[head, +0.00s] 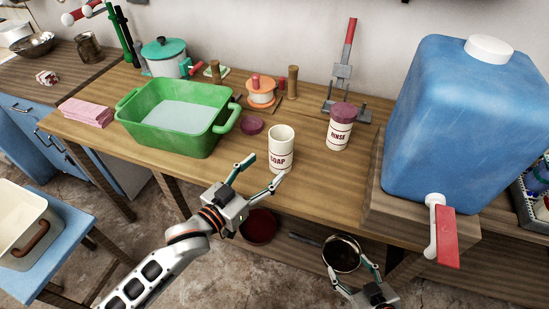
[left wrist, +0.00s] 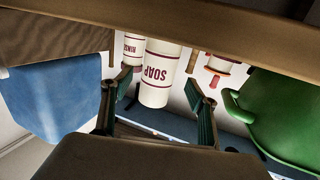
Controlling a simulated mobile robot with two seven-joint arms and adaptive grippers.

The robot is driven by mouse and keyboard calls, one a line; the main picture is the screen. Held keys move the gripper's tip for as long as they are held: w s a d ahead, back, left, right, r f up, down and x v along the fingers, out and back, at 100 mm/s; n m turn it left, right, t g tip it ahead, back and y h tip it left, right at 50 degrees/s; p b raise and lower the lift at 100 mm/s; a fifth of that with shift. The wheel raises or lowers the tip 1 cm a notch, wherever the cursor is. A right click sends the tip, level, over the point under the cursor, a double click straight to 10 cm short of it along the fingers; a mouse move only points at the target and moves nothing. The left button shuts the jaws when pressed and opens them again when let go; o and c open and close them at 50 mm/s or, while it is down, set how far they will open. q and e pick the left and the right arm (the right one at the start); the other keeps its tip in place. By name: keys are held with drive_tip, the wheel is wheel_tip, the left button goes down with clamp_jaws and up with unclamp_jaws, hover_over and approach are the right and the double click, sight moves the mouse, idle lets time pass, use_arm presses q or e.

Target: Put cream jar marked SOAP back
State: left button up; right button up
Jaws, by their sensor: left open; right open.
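The cream jar marked SOAP (head: 281,153) stands upright on the wooden table near its front edge, with no lid on. A dark red lid (head: 252,126) lies on the table to its left. My left gripper (head: 262,170) is open just in front of the jar. In the left wrist view, which looks upside down, the SOAP jar (left wrist: 160,72) appears between the open fingers; I see no clear contact. A cream jar marked RINSE (head: 340,133) with a dark red lid stands to the right. My right gripper (head: 350,268) is open and empty, low at the front.
A green basin (head: 180,115) with pale liquid stands left, beside pink cloths (head: 86,112). A blue water tank (head: 450,120) with a red tap handle stands right. Behind are a teal-lidded pot (head: 165,60), an orange-and-white spool (head: 262,92) and a metal stand (head: 345,75). Bowls sit below the table.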

use_arm(q)
drive_tip(key=shift+v, duration=2.1)
drive_tip(key=shift+s, duration=0.1)
